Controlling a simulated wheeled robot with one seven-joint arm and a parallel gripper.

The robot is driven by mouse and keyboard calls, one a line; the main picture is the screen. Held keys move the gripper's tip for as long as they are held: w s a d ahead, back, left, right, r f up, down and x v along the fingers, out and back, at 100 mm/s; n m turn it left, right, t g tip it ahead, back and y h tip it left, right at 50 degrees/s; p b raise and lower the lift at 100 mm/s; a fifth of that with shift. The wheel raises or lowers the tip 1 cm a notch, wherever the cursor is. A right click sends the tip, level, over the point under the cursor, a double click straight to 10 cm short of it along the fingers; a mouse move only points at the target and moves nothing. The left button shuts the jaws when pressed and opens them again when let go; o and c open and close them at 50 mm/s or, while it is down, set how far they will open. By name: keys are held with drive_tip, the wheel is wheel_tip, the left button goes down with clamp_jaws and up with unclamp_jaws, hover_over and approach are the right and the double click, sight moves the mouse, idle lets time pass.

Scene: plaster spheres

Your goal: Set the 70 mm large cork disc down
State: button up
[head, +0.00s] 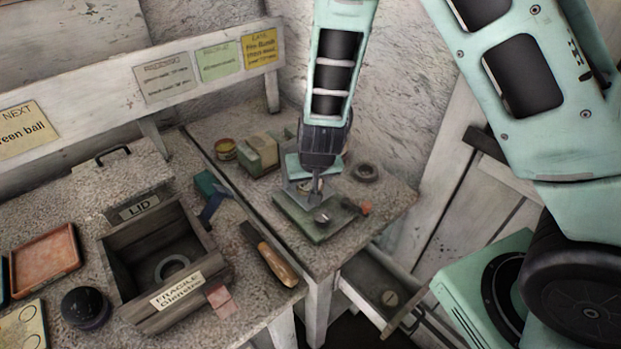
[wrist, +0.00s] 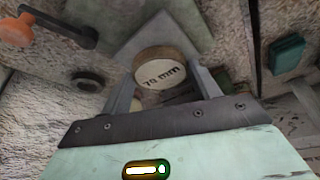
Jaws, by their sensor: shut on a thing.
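The large cork disc (wrist: 160,68), with a pale face marked 70 mm and a brown rim, sits between the two fingers of my gripper (wrist: 163,84) in the wrist view. The gripper is shut on it. A grey plate (wrist: 180,30) lies behind the disc; I cannot tell whether they touch. In the head view my gripper (head: 317,195) points down over a green tray-like base (head: 295,218) on the right bench. A small round grey thing (head: 322,218) shows just below the fingertips; I cannot tell whether it is the disc.
An orange knob (head: 366,208) on a dark lever is right of the base. A dark ring (head: 365,172) and a green-and-cream box (head: 261,152) stand behind. An open drawer (head: 375,290) juts out below. A wooden box (head: 165,250) holding a ring stands left.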

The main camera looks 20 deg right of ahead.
drive_tip(key=shift+f+b, duration=0.6)
drive_tip(key=shift+f, duration=0.1)
idle(0.6)
drive_tip(key=o, duration=1)
drive_tip(key=shift+r, duration=0.1)
drive_tip(key=shift+r+p, duration=1.95)
drive_tip(key=shift+p, duration=0.15)
